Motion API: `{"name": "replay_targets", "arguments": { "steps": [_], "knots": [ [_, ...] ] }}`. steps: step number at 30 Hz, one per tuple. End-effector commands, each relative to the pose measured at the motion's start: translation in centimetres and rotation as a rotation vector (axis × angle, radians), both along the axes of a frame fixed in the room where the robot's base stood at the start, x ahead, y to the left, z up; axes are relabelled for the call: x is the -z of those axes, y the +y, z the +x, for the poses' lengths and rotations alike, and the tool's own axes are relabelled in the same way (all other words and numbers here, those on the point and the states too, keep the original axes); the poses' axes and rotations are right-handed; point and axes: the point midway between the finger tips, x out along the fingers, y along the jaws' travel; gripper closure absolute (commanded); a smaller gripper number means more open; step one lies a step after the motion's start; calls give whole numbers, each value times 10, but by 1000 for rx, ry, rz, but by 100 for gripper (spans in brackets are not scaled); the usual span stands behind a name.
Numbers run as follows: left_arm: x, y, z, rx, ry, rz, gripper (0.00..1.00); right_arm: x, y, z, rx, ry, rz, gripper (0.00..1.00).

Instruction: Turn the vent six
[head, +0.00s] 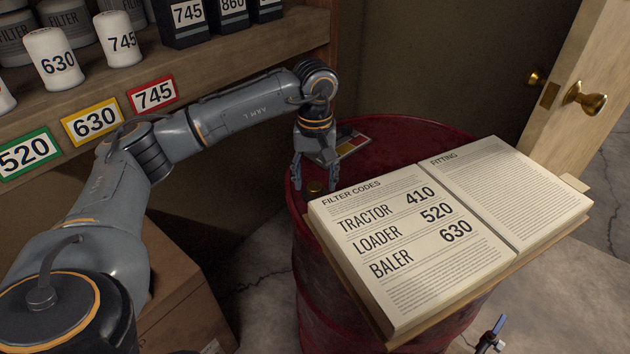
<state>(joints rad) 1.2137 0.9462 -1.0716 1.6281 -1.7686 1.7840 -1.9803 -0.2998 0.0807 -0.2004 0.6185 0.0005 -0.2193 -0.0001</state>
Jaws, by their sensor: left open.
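A small brass-coloured cap (315,187), which may be the vent, sits on top of the dark red drum (318,262), just left of the open book. My left gripper (315,187) points down over this cap. Its fingers are apart, one on each side of the cap, and I cannot tell whether they touch it. No marking that reads "six" shows on the cap. My right gripper is not in view.
An open book (535,205) lists filter codes and covers much of the drum top. Numbered filters stand on the shelf (240,62). A cardboard box (185,300) stands lower left; a door (575,85) is right.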

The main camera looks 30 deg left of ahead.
Motion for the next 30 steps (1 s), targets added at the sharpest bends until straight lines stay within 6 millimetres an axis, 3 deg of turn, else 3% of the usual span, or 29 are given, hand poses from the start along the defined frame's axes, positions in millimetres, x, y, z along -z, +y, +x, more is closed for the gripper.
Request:
{"name": "replay_targets", "arguments": {
  "steps": [9, 15, 21, 30],
  "knots": [
    [-67, -1, 1, 0, -6, -2, 44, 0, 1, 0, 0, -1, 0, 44],
    [-98, 0, 1, 0, -4, -1, 44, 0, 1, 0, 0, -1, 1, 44],
    [-109, 0, 0, 1, -2, -1, 44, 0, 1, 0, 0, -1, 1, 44],
    [-109, 0, 0, 1, -1, 0, 44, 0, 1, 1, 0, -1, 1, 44]
  ]
}}
